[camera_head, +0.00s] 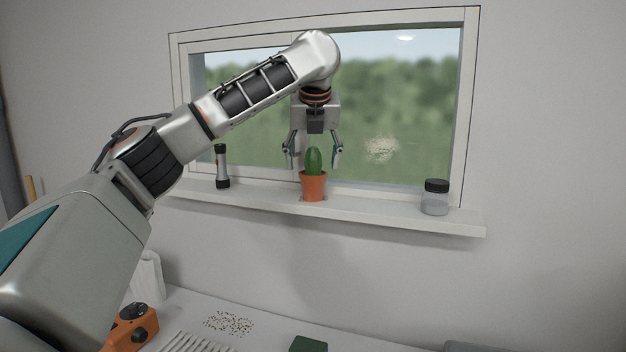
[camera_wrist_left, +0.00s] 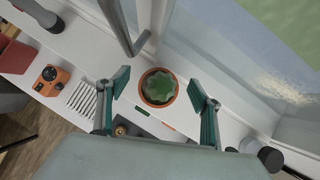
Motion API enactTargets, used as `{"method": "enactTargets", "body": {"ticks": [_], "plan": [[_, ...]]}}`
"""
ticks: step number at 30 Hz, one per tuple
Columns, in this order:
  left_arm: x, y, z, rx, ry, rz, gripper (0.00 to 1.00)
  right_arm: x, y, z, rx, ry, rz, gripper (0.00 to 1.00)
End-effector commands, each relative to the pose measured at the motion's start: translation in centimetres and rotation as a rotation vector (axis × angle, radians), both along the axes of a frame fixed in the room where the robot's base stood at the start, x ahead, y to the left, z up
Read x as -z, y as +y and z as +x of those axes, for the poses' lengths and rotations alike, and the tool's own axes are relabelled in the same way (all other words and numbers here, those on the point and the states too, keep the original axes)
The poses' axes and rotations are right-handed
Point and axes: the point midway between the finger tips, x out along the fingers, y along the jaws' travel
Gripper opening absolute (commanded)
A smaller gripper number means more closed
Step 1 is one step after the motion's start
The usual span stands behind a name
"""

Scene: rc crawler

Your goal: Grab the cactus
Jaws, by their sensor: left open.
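The cactus (camera_head: 314,161) is green and stands upright in an orange-brown pot (camera_head: 313,187) on the white window sill. My left gripper (camera_head: 312,162) points down over it, open, with one finger on each side of the cactus and visible gaps. In the left wrist view the cactus (camera_wrist_left: 159,87) appears from above inside the round pot rim (camera_wrist_left: 145,99), between and slightly beyond the open fingers (camera_wrist_left: 157,108). The fingers do not appear to touch it. My right gripper is not in view.
On the sill (camera_head: 385,211), a flashlight (camera_head: 221,167) stands left of the pot and a dark-lidded jar (camera_head: 436,198) stands to the right. The window is close behind. Below is a white table with an orange device (camera_head: 131,327) and a green block (camera_head: 309,344).

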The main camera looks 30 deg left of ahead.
Motion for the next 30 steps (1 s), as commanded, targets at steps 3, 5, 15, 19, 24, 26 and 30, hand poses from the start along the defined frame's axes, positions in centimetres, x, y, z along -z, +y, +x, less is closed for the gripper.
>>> {"method": "enactTargets", "body": {"ticks": [3, 5, 15, 19, 24, 26, 30], "plan": [[1.2, 0.3, 0.5, -0.001, 0.001, 0.0, 0.65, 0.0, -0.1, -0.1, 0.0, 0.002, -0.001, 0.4], [2.1, 0.5, 0.9, -0.002, 0.003, 0.001, 0.65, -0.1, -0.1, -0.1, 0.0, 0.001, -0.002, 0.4], [4.4, 1.4, 2.1, -0.001, -0.002, 0.001, 0.65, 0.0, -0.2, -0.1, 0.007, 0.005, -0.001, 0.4], [4.4, 1.4, 2.1, -0.001, -0.001, 0.0, 0.65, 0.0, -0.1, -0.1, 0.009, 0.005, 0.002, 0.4], [4.4, 1.4, 2.1, -0.001, -0.001, 0.0, 0.29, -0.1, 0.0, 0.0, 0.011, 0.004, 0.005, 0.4], [4.4, 1.4, 2.1, -0.001, -0.001, 0.0, 0.17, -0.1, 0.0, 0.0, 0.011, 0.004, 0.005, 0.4], [4.4, 1.4, 2.1, -0.001, -0.002, 0.001, 0.12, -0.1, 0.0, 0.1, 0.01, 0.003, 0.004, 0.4]]}}
